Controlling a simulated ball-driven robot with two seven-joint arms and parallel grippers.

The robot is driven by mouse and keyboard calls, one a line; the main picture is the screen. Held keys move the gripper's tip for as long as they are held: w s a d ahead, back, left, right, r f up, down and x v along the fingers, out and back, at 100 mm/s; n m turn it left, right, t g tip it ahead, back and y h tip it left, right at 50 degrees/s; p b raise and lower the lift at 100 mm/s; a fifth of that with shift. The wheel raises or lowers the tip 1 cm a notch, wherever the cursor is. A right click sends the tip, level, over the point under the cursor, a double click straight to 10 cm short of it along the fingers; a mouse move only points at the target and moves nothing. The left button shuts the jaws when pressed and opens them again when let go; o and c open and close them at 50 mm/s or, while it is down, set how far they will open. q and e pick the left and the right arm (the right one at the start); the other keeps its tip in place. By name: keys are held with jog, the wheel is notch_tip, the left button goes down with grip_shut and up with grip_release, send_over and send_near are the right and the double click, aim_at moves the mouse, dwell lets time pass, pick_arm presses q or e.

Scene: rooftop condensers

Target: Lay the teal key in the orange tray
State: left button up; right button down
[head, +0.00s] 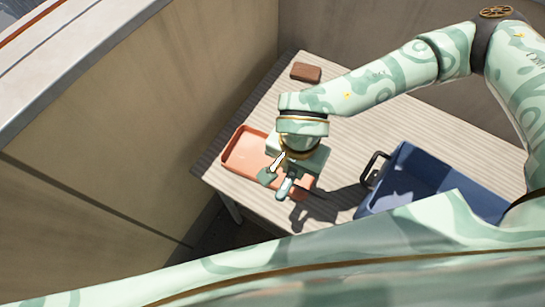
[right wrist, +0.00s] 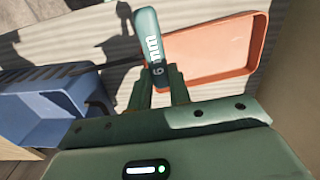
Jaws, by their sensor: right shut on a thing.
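The teal key (head: 284,188), a rounded bar marked "6 mm", is held in my right gripper (head: 279,177). In the right wrist view the key (right wrist: 147,35) sticks out beyond the fingers of that gripper (right wrist: 160,82). The shallow orange tray (head: 240,152) lies on the table, partly hidden under my right gripper and wrist. In the right wrist view the key overlaps the left end of the tray (right wrist: 215,50), whose visible floor is empty. The key appears above the tray's end; its exact height is unclear. My left gripper is not in view.
A slatted table (head: 345,140) carries everything. A blue crate (head: 410,165) with a dark handle stands to the right of the tray. A small brown block (head: 306,72) lies at the back. Beige walls (head: 130,120) rise at the left and back.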

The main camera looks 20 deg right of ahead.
jog(key=shift+s+a, duration=0.25)
jog(key=shift+s, duration=0.15)
jog(key=shift+m, duration=0.3)
jog(key=w+f+b, duration=0.1)
jog(key=w+f, duration=0.2)
jog(key=w, duration=0.1)
jog(key=w+f+b, duration=0.2)
jog(key=w+f, duration=0.1)
jog(key=w, duration=0.1)
jog(key=w+f+b, duration=0.1)
jog(key=w+f, duration=0.2)
jog(key=w, duration=0.2)
jog(key=shift+a+f+b, duration=0.35)
jog(key=shift+f+b, duration=0.05)
jog(key=shift+w+f, duration=0.15)
jog(key=shift+w, duration=0.05)
notch_tip(320, 180, down, 4)
jog(key=shift+w+r+b, duration=0.1)
jog(key=shift+r+b, duration=0.15)
jog(key=shift+b, duration=0.6)
jog(key=shift+r, duration=0.1)
jog(key=c, duration=1.3)
grip_release()
